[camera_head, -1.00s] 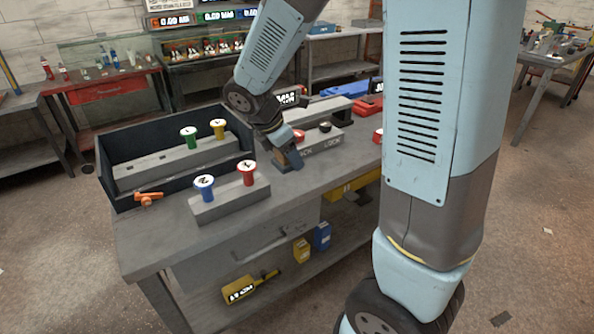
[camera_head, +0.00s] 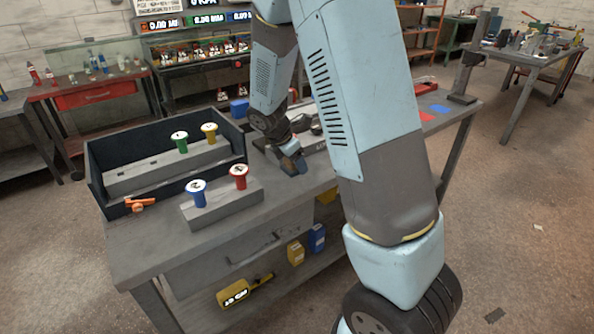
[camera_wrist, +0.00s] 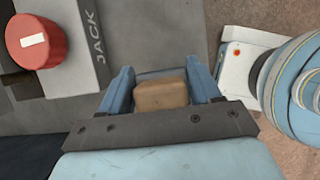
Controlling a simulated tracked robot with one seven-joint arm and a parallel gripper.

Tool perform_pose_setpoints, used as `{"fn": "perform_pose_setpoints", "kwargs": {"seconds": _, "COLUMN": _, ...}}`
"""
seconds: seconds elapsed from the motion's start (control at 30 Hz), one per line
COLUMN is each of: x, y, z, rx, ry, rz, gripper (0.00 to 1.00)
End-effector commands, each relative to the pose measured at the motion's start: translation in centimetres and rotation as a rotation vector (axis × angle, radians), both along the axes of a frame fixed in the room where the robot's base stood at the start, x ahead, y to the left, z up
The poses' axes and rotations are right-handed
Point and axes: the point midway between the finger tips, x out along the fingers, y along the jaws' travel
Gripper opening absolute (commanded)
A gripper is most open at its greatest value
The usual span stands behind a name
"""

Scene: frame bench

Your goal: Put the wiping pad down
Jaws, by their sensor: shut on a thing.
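The wiping pad is a tan-brown block (camera_wrist: 160,95) in the wrist view. It sits between the two blue fingers of my gripper (camera_wrist: 160,84), which is shut on it. I cannot tell from there whether the pad touches the bench, and the pad itself is not clearly seen in that view.
A dark open tray (camera_head: 97,185) with green and yellow plungers stands at the left. A blue plunger (camera_head: 197,193) stands on the front block, and an orange clip (camera_head: 139,204) lies nearby. A red button (camera_wrist: 36,42) is beside the JACK label. The bench's front middle is clear.

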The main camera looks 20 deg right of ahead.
Motion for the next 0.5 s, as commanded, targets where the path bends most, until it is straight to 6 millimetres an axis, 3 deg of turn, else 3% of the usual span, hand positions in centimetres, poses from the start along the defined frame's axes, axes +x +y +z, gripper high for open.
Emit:
{"fn": "perform_pose_setpoints", "kwargs": {"seconds": 0.33, "x": 0.4, "y": -0.4, "z": -3.3, "rx": -0.002, "ry": 0.003, "rz": 0.000, "gripper": 0.25}}
{"fn": "perform_pose_setpoints", "kwargs": {"seconds": 0.5, "x": 0.4, "y": -0.4, "z": -3.7, "rx": 0.000, "ry": 0.001, "rz": 0.000, "gripper": 0.25}}
